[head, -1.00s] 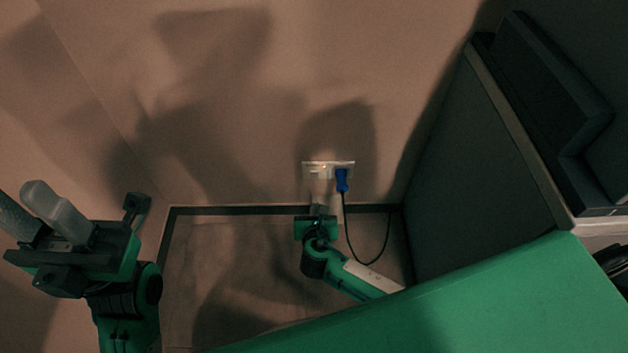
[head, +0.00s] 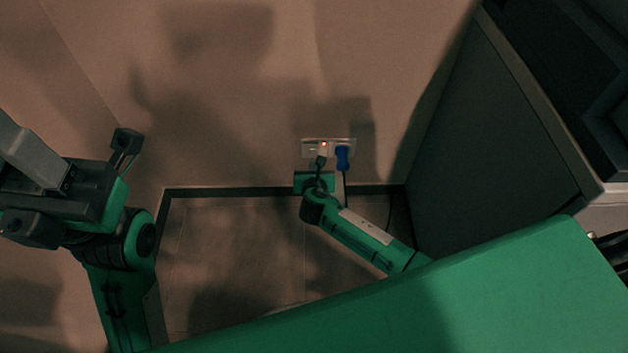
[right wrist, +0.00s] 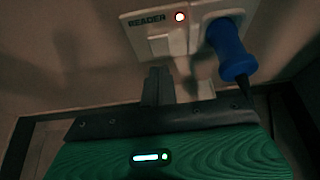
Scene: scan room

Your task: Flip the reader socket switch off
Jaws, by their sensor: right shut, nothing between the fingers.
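The white socket plate (head: 312,150) is on the wall low down, just above the skirting. In the right wrist view the plate (right wrist: 133,22) carries the label READER and a lit indicator (right wrist: 180,17). A blue plug (right wrist: 230,50) sits in its right side. The switch below the light is dim, so its tilt is unclear. My right gripper (head: 320,162) is shut and empty, its tips at or just before the plate's lower left part, left of the plug; contact cannot be told. My left gripper (head: 30,150) is raised at the far left, partly out of frame.
A dark cable (head: 346,190) hangs from the plug. A grey cabinet (head: 480,120) stands close on the right. My green body fills the lower right. The wall left of the socket is bare; shadows darken the area.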

